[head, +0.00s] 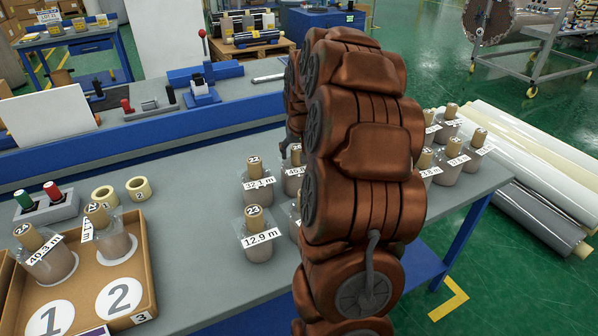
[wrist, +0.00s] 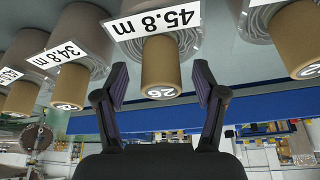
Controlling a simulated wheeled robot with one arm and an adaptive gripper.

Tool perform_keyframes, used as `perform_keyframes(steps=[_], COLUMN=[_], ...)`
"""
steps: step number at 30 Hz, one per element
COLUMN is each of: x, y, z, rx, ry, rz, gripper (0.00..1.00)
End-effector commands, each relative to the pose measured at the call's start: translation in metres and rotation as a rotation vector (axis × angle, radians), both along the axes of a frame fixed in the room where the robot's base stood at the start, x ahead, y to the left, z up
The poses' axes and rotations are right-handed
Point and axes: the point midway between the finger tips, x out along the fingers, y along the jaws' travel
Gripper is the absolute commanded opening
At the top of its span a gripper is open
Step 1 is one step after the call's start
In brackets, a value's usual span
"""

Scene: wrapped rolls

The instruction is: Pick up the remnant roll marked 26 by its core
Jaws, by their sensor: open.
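In the wrist view, which is upside down, the roll marked 26 (wrist: 161,70) shows its tan cardboard core, with 26 on the end and a 45.8 m label across the wrapped body. My gripper (wrist: 161,82) is open, one dark finger on each side of this core. There is a visible gap on both sides and nothing is held. I cannot tell exactly how deep the core lies between the fingers.
Neighbouring rolls stand close by, including one labelled 34.8 m (wrist: 82,42) and another at the right (wrist: 297,40). In the head view, roll 23 (head: 257,240) and roll 22 (head: 257,186) stand on the grey bench (head: 185,262). A cardboard tray (head: 150,262) holds two rolls at left.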

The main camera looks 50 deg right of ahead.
Motion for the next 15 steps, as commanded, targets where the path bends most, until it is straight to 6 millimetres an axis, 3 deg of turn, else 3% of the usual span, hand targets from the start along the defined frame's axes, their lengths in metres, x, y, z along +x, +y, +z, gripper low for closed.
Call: perform_keyframes(steps=[4, 11, 15], x=[0.0038, 0.0043, 0.0043], y=[-0.0027, -0.0030, -0.0029], z=[-0.0138, -0.0149, -0.0148], rx=[0.002, 0.001, 0.001], ry=[0.002, 0.002, 0.002], rz=[0.000, 0.000, 0.000], gripper=[0.70, 0.70, 0.55])
